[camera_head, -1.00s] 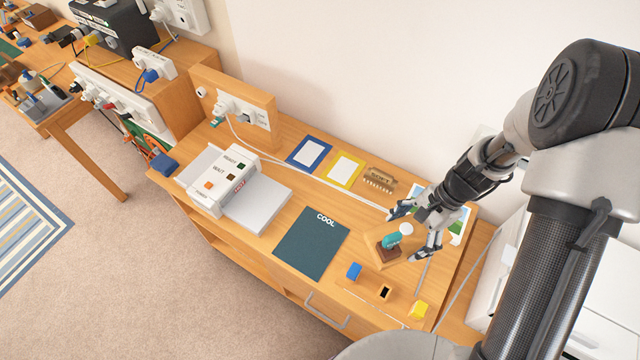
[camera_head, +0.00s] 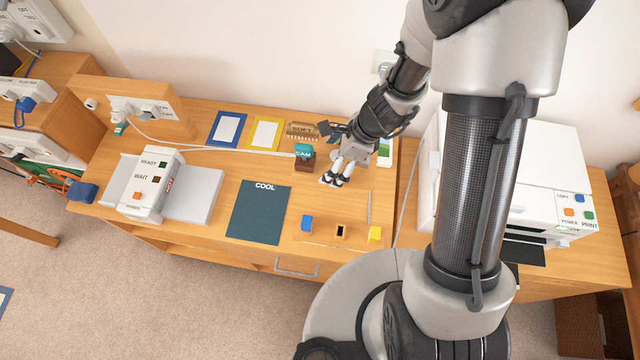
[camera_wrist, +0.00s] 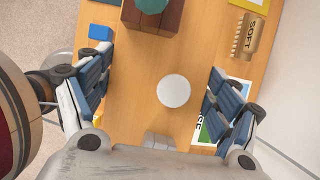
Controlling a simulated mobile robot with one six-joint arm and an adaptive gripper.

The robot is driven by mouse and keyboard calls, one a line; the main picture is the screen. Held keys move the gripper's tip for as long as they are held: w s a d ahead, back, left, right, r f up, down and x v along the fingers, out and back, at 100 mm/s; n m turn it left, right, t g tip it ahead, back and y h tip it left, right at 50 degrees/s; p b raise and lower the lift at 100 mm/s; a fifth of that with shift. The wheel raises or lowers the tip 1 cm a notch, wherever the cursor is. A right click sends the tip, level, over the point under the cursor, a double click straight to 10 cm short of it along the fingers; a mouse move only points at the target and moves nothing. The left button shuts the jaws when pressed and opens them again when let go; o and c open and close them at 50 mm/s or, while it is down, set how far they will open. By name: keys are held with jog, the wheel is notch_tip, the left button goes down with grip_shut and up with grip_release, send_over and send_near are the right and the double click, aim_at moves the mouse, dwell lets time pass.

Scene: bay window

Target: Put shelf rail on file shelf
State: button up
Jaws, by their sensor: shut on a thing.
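My gripper (camera_head: 336,158) is low over the right part of the wooden desk, beside a dark brown block with a teal top (camera_head: 304,158). In the wrist view its two fingers (camera_wrist: 160,95) stand wide apart, with a white round disc (camera_wrist: 173,91) showing between them. I see no contact with the disc, and what the jaws hold is not clear. No file shelf is recognisable.
The desk also holds a dark COOL mat (camera_head: 258,212), a blue block (camera_head: 307,223), a yellow block (camera_head: 375,233) and a comb-like SOFT piece (camera_head: 303,130). A white box with buttons (camera_head: 155,184) stands left. A white printer (camera_head: 520,180) stands right, near my column. The wall closes the back.

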aim_at(327, 196)
notch_tip(327, 196, down, 19)
jog(key=b, duration=0.9)
jog(key=shift+r, duration=0.2)
jog(key=shift+f+b, duration=0.15)
jog(key=shift+b, duration=0.15)
jog(key=o, duration=1.7)
